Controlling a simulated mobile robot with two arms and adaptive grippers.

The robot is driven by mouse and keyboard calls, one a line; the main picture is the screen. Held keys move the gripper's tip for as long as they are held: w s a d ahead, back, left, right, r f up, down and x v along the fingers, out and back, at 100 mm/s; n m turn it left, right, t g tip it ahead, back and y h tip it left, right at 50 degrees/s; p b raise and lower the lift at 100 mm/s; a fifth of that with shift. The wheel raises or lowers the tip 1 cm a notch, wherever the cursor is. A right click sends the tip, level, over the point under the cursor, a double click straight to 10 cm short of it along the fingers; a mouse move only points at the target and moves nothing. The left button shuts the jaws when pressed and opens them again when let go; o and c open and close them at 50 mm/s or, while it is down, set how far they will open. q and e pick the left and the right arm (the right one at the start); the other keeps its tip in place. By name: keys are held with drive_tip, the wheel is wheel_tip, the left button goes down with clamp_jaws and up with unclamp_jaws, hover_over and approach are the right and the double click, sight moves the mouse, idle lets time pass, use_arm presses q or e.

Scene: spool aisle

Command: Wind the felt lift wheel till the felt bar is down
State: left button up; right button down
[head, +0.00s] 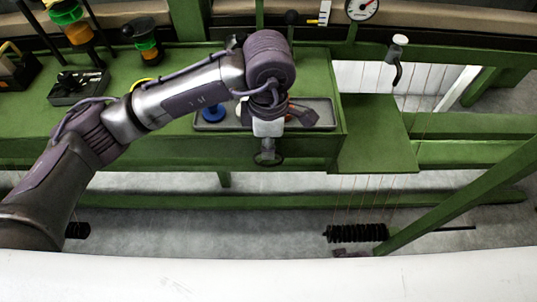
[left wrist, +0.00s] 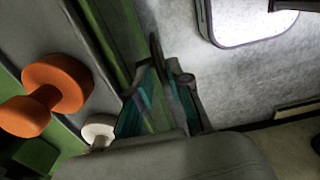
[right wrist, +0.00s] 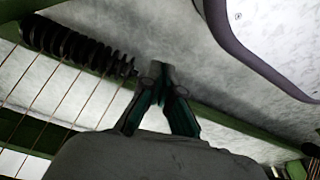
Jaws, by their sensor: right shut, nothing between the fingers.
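A small dark handwheel (head: 267,159), which looks like the felt lift wheel, sits on the front face of the green bench. My left gripper (head: 268,142) reaches down right at it, and the arm hides part of that spot. In the left wrist view the left fingers (left wrist: 165,95) stand around a narrow dark part; I cannot tell whether they grip it. My right gripper (right wrist: 158,90) is shut and empty over the floor, near a black ribbed roller (right wrist: 75,48). That roller also shows low in the head view (head: 357,233). I cannot make out the felt bar for certain.
A grey tray (head: 325,122) with a blue spool (head: 213,110) lies on the green bench (head: 150,150). An orange spool (left wrist: 62,82) shows in the left wrist view. A crank (head: 397,60), thin threads and a slanted green beam (head: 465,185) stand to the right.

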sight(269, 167)
use_arm(q)
wheel_tip(269, 167, down, 5)
idle(0.3)
clamp_jaws()
